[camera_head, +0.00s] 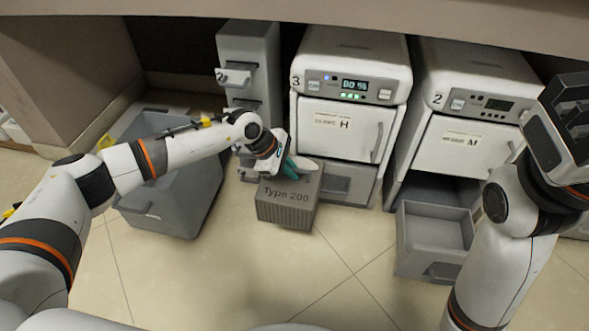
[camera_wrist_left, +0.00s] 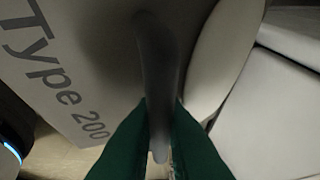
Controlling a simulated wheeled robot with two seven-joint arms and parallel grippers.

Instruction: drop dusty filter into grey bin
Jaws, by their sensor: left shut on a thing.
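The filter (camera_head: 285,203) is a grey block with ribbed sides, marked "Type 200". It is in front of machine 3; I cannot tell whether it touches the floor. My left gripper (camera_head: 291,171), with green fingers, is shut on the filter's grey handle; the left wrist view shows the handle (camera_wrist_left: 160,75) between the fingers, beside the lettered face. The open-topped grey bin (camera_head: 168,208) stands on the floor left of the filter, partly hidden under my left arm. My right gripper (camera_head: 572,112) is at the right edge, its fingers unclear.
Machine 3 (camera_head: 352,58) and machine 2 (camera_head: 478,75) stand along the back. Machine 2's lower grey drawer (camera_head: 432,230) is pulled out and looks empty. A grey drawer cabinet (camera_head: 248,48) stands left of machine 3. The tiled floor in front is clear.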

